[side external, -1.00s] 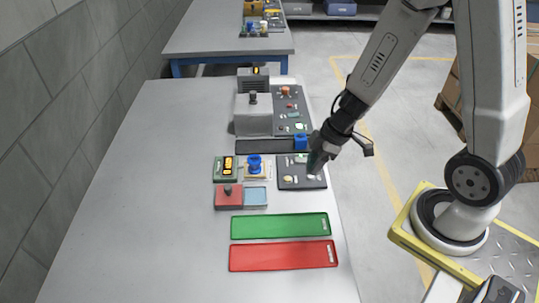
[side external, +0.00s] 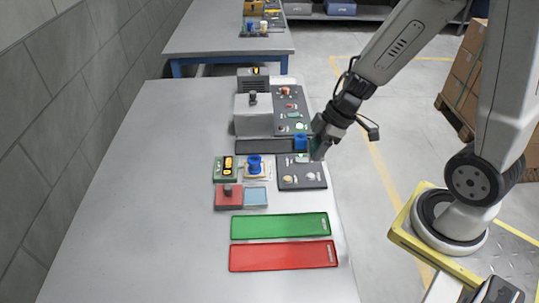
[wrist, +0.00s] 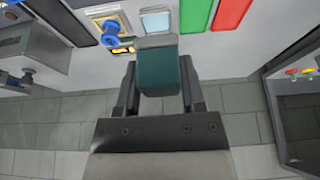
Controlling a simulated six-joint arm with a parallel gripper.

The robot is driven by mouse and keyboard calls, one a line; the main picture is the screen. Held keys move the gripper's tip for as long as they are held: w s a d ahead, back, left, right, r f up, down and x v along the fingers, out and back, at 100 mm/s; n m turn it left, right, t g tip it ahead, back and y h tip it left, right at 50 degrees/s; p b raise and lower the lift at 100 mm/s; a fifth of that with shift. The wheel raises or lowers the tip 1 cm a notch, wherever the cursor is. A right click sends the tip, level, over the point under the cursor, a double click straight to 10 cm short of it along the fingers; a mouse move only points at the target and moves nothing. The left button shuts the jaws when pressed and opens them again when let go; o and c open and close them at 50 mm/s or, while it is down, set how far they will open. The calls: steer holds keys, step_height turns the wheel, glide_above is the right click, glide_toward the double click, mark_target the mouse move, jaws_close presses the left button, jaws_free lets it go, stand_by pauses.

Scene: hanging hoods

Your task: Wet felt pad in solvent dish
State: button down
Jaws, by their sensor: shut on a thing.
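My gripper (wrist: 157,90) is shut on a teal block with a pale grey end layer, which I take as the felt pad (wrist: 158,72). In the side view my gripper (side external: 318,148) holds it over the table's right edge, by the dark tray; the pad is small and partly hidden there. The solvent dish looks to be the small square dish with a light blue inside (side external: 255,196), on the table to the left of and nearer than my gripper. It also shows in the wrist view (wrist: 155,20), beyond the pad's end and apart from it.
A red box with a dark knob (side external: 228,197) stands beside the dish. A blue spool-like part (side external: 254,164) and a green unit (side external: 225,169) are behind. Green (side external: 280,226) and red (side external: 283,256) trays lie in front. A grey hood (side external: 253,115) stands farther back. The table's left is clear.

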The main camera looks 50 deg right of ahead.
steer(key=c, duration=0.8)
jaws_free()
steer(key=shift+c, duration=0.2)
steer(key=c, duration=0.5)
steer(key=shift+o, duration=0.2)
steer(key=shift+w+a+f, duration=0.3)
steer(key=shift+w+a, duration=0.05)
steer(key=shift+w, duration=0.35)
steer(key=w+a+f, duration=0.8)
steer(key=w, duration=0.2)
steer(key=shift+w+a+f, duration=0.2)
steer(key=shift+a+f, duration=0.15)
steer(key=shift+a, duration=0.05)
